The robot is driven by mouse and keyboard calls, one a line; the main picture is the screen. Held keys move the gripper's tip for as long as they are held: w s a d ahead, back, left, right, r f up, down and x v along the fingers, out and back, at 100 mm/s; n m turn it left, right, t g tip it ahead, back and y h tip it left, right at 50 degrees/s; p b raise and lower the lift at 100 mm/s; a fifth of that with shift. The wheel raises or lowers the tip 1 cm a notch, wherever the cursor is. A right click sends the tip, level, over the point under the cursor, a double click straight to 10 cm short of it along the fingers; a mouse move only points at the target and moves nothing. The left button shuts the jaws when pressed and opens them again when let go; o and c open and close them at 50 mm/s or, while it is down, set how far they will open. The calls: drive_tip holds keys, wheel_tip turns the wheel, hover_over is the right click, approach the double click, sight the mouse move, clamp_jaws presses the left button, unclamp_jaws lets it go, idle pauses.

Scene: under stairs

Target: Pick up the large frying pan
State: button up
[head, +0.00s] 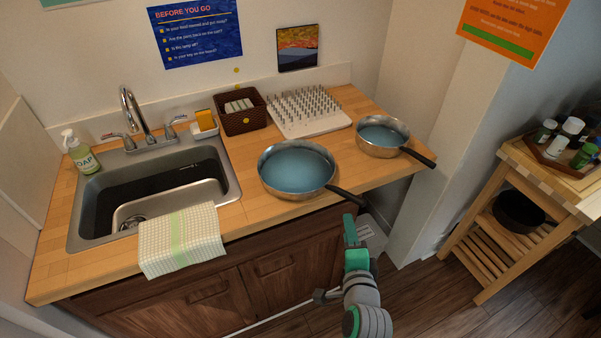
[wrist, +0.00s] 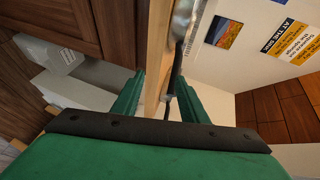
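The large frying pan (head: 297,168), silvery with a blue-grey inside, sits on the wooden counter right of the sink. Its black handle (head: 347,196) points right and sticks out past the counter's front edge. A smaller pan (head: 382,137) of the same look stands to its right, its handle also over the edge. My green gripper (head: 351,228) is in front of the counter, just below the large pan's handle end in the head view. In the wrist view, the fingers (wrist: 160,92) are apart, with the counter edge and a dark handle (wrist: 175,80) showing beyond and between them.
The wooden counter (head: 245,218) holds a sink (head: 150,190) with a towel (head: 181,240), a brown basket (head: 241,110) and a white spiked rack (head: 306,110). Cabinet doors (head: 205,300) lie below. A wooden cart (head: 520,225) stands right; floor between is clear.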

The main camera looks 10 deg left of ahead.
sight(344, 196)
drive_tip(key=shift+m+y, duration=0.4)
drive_tip(key=w+a, duration=0.1)
drive_tip(key=w, duration=0.3)
drive_tip(key=w+a, duration=0.1)
drive_tip(key=w, duration=0.7)
drive_tip(key=shift+w+a+r, duration=0.2)
drive_tip(key=shift+a+r, duration=0.1)
drive_tip(key=shift+a, duration=0.1)
drive_tip(key=shift+c, duration=0.4)
clamp_jaws()
drive_tip(key=shift+r, duration=0.1)
idle(0.4)
